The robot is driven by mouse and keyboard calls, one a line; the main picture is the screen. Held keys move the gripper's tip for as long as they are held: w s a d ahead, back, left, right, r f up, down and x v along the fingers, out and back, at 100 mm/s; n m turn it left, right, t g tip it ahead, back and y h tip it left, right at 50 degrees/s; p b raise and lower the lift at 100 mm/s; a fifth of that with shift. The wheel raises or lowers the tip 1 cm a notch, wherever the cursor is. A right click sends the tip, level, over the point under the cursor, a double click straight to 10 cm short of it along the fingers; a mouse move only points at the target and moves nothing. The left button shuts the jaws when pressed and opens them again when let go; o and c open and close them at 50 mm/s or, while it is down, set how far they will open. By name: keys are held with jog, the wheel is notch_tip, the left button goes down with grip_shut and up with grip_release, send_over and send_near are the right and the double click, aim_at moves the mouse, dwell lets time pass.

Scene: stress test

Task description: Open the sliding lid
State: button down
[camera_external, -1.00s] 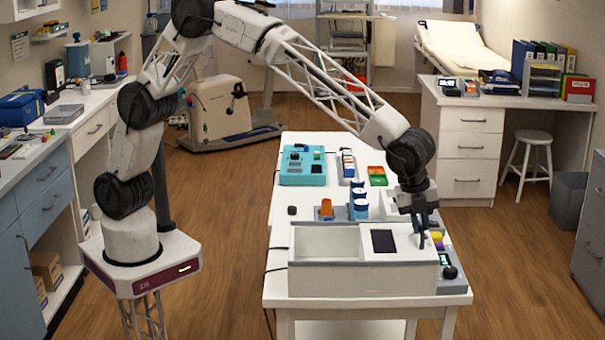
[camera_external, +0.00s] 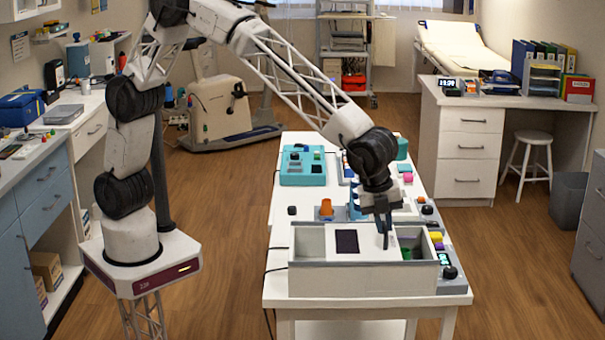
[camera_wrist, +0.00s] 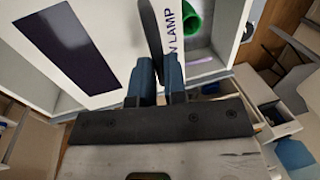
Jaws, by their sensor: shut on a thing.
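The sliding lid (camera_external: 367,245) is a white panel with a dark rectangle, lying across the middle of a long white box (camera_external: 345,280) with grey ends. The box is open on both sides of the lid. My gripper (camera_external: 385,243) points down at the lid's right end. A green cup-like object (camera_external: 407,253) shows in the box's right opening, and also in the wrist view (camera_wrist: 191,20).
The box stands at the front of a white table (camera_external: 285,300). A control strip with a black knob (camera_external: 450,272) lies right of the box.

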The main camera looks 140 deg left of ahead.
aim_at(364, 243)
jog(key=shift+s+d, duration=1.85)
jog(key=shift+s, duration=0.05)
jog(key=c, duration=1.2)
grip_release()
jog(key=shift+o, duration=0.2)
notch_tip(364, 243, up, 8)
jog(key=s+d, duration=0.1)
jog(key=shift+f, duration=0.15)
jog(key=shift+d, duration=0.1)
